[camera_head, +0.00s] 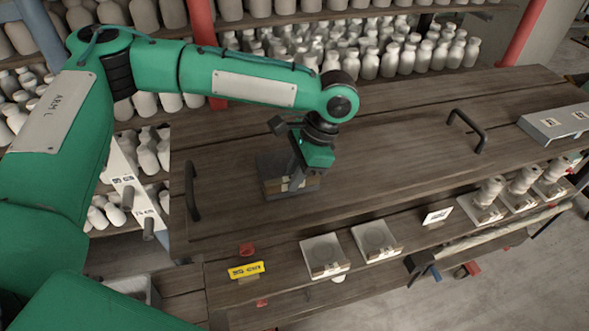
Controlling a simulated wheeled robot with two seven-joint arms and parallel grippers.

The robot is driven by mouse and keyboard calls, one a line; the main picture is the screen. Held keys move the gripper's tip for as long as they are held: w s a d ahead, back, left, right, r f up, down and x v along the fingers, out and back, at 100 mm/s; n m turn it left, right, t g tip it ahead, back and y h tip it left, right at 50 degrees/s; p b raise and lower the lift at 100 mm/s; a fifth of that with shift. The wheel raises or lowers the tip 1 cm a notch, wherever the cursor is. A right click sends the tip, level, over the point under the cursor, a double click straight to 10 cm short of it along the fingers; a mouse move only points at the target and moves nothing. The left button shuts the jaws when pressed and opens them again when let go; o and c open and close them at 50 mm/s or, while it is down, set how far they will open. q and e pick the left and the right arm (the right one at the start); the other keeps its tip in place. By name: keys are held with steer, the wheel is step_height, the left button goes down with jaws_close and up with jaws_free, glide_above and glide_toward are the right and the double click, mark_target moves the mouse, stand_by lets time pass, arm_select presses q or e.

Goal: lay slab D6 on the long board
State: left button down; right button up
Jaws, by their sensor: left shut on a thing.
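My left arm reaches in from the left, and its gripper (297,178) points down over the long board (390,150). The board is dark wooden planking with a black handle near each end. The left gripper is shut on a dark grey slab (270,165) with a brown and pale tag on its front edge. The tag is too small to read, so I cannot confirm that it is D6. The slab is at or just above the board, left of its middle; I cannot tell whether it touches. The gripper hides the slab's right part. My right gripper is not in view.
Black handles (193,190) and (467,132) stand up from the board. A grey box (555,122) is at the far right. Pale square trays (325,256) and a yellow label (246,270) are on the front ledge. Shelves of pale bottles (370,62) stand behind. The board's right half is mostly clear.

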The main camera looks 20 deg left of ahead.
arm_select(q)
steer(key=shift+f, duration=0.2)
steer(key=c, duration=1.4)
jaws_free()
steer(key=shift+o, duration=0.2)
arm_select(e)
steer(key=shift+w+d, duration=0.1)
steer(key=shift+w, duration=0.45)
arm_select(q)
steer(key=shift+r, duration=0.1)
steer(key=shift+w+d+r+b, duration=0.1)
steer(key=shift+w+r+b, duration=0.1)
steer(key=shift+b, duration=0.2)
steer(key=b+v, duration=0.4)
steer(key=v, duration=0.7)
steer(key=shift+s+r+b, duration=0.15)
steer(key=shift+r+b, duration=0.15)
steer(key=shift+r, duration=0.05)
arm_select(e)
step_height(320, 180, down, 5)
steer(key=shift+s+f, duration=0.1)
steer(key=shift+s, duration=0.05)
